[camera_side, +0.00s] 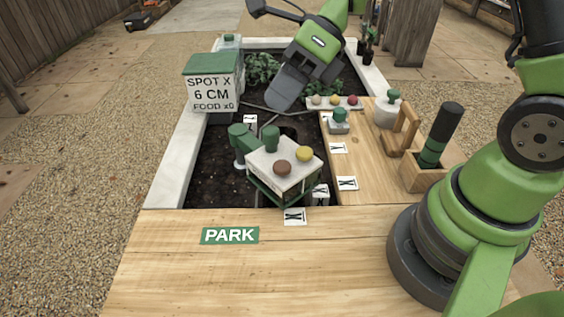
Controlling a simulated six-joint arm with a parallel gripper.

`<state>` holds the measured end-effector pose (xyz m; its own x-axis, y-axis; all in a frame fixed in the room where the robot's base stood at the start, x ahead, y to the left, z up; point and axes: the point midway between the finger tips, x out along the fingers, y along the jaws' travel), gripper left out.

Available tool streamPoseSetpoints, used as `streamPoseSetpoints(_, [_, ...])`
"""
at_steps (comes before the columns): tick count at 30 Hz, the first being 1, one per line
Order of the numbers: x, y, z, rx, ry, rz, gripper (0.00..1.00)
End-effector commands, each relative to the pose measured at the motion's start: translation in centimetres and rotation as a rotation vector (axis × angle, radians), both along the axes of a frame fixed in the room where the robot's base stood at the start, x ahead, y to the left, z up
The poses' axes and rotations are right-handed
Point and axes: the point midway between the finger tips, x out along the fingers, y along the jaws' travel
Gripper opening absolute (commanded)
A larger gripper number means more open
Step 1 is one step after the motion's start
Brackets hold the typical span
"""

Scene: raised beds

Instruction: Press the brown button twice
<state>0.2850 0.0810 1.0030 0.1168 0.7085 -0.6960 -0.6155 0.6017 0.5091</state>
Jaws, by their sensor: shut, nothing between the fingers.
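The brown button (282,167) is a round cap on the top of a pale box (270,187) with a green frame. A yellow button (304,153) sits beside it to the right, and a green knob (271,139) stands at the back of the same top. My gripper (278,104) is shut and empty. It hangs above and behind the box in the picture, pointing down, apart from the brown button. No thing hides the button's top.
The box stands over a dark soil bed with pale edges. A green-lidded box reading "SPOT X 6 CM" (212,92) stands back left. A strip with small coloured balls (334,102), a white bottle (386,112) and a wooden holder (424,172) are right. Front planks with a PARK label (230,236) are mostly clear.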

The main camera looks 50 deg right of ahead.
Motion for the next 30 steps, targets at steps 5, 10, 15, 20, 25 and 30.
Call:
streamPoseSetpoints(5, [0.0,0.0,0.0,0.000,0.001,-0.001,0.00])
streamPoseSetpoints(10, [0.0,0.0,-0.1,-0.001,0.001,0.001,0.00])
streamPoseSetpoints(15, [0.0,0.0,-1.3,0.001,0.004,0.002,0.00])
streamPoseSetpoints(20, [-0.1,0.0,-3.6,0.000,0.006,0.001,0.00])
streamPoseSetpoints(25, [-0.1,0.0,-6.0,-0.001,0.005,0.002,0.00])
streamPoseSetpoints(30, [0.0,0.0,-7.8,-0.001,0.001,0.002,0.00])
